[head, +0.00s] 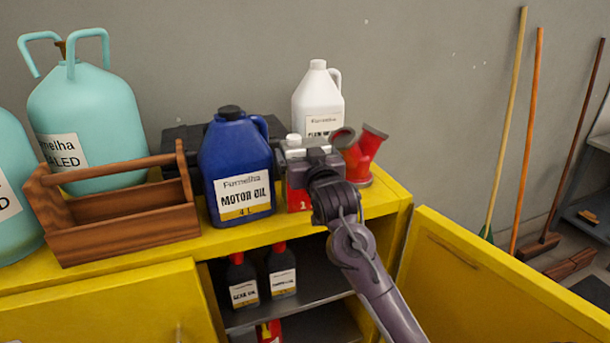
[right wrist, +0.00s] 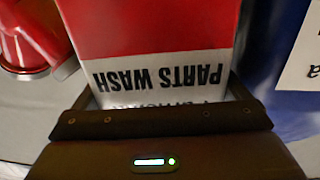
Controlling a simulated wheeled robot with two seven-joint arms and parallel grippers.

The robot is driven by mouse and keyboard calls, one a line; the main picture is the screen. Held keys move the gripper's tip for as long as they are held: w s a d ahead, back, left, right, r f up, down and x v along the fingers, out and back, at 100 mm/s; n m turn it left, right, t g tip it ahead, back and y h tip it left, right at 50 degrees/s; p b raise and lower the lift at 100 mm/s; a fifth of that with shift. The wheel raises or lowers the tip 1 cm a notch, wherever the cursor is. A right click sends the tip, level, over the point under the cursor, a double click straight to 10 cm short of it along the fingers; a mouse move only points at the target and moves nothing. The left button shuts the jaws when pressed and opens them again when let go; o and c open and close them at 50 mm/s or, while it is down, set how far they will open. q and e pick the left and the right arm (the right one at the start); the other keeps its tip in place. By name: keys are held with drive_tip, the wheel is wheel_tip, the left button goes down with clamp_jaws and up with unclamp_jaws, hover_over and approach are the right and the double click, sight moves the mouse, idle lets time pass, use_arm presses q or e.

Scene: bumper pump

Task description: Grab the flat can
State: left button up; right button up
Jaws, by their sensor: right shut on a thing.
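The flat can (head: 297,198) is red and white with a white cap and stands upright on the yellow cabinet top, partly hidden by my right gripper. In the right wrist view its "PARTS WASH" label (right wrist: 150,70) appears upside down. My right gripper (head: 305,160) reaches over from the front and is shut on the can, with one finger on each side of it in the right wrist view. I cannot tell whether the can's base touches the cabinet top. My left gripper is not in view.
A blue motor oil jug (head: 238,165) stands close to the can's left. A red spouted object (head: 364,155) is to its right, and a white jug (head: 318,97) behind. A wooden carrier (head: 120,215) sits further left. The yellow cabinet door (head: 480,285) stands open at the right.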

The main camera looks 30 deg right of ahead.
drive_tip(key=c, duration=0.5)
drive_tip(key=shift+r, duration=0.15)
drive_tip(key=shift+c, duration=0.3)
